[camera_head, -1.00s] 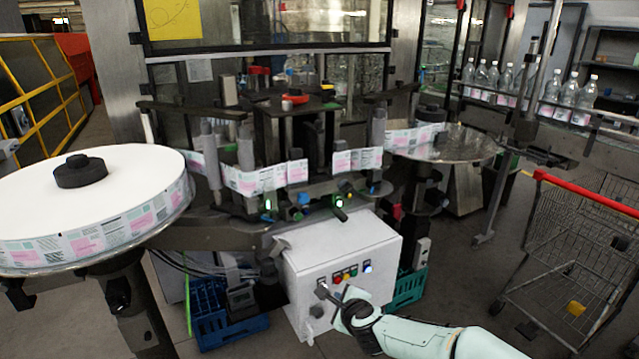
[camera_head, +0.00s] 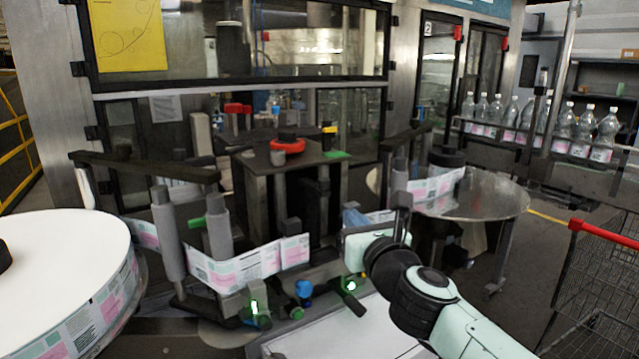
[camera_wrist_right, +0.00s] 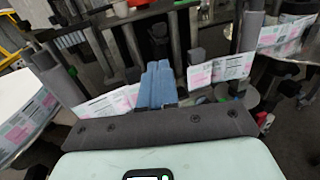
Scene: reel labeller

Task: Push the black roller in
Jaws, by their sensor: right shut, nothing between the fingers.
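The labeller's label web (camera_head: 240,268) runs around several upright grey rollers (camera_head: 218,240). A small black roller-like part (camera_head: 292,229) stands at the web, left of my right gripper; I cannot tell for certain that it is the black roller. My right gripper (camera_head: 353,218) is in front of the machine, its blue fingers shut and empty. In the right wrist view the shut fingers (camera_wrist_right: 158,84) point toward the web, with a dark block (camera_wrist_right: 195,57) just right of them, apart from them in the picture. The arm and gripper hide part of the web. My left gripper is out of view.
A white label reel (camera_head: 60,265) is at the left. A round metal table (camera_head: 490,200) is right of the machine, with bottles (camera_head: 565,122) on a conveyor behind. A trolley (camera_head: 600,270) stands at the right. Green and blue knobs (camera_head: 303,288) sit below the web.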

